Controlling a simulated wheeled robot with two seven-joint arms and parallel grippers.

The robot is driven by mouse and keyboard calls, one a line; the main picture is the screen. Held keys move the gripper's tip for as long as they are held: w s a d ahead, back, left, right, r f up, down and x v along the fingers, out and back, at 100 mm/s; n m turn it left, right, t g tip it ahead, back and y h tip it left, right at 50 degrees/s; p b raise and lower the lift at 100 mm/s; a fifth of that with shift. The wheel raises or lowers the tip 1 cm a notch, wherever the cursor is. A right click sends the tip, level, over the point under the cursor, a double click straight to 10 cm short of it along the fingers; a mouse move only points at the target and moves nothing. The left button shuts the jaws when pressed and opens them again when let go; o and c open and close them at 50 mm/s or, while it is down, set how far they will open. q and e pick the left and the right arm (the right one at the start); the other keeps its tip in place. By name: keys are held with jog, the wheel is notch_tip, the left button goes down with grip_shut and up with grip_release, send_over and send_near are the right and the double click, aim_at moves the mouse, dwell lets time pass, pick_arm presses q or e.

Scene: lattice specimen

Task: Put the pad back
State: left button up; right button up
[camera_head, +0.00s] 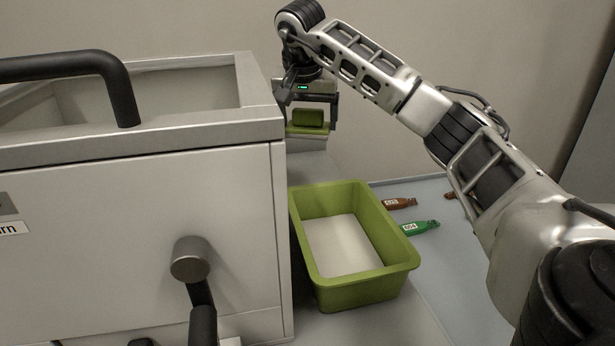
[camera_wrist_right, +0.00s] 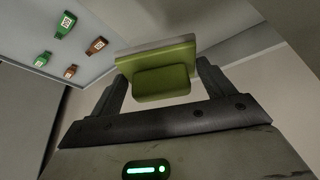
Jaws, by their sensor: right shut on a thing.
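My right gripper (camera_head: 308,118) is shut on the pad (camera_head: 308,118), a green block with a raised grip and a pale layer on one face. In the right wrist view the pad (camera_wrist_right: 165,72) sits between the two fingers of the right gripper (camera_wrist_right: 162,82). In the head view it is held in the air beside the far right corner of the grey machine, beyond the green bin. The green bin (camera_head: 389,226) is open-topped, with a pale floor and nothing seen in it. My left gripper is not in view.
The grey machine (camera_head: 120,240) with a black handle (camera_head: 122,90), an open top and a front knob (camera_head: 189,262) fills the left. Brown (camera_head: 398,203) and green (camera_head: 420,227) tagged pieces lie on the pale blue mat (camera_head: 440,262) right of the bin. A wall stands behind.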

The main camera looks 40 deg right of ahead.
notch_tip(320, 180, down, 12)
jog(key=shift+r+b, duration=0.1)
jog(key=shift+b, duration=0.6)
jog(key=o, duration=0.9)
jog(key=shift+p+v, duration=0.4)
jog(key=shift+v, duration=3.35)
jog(key=shift+w, duration=0.1)
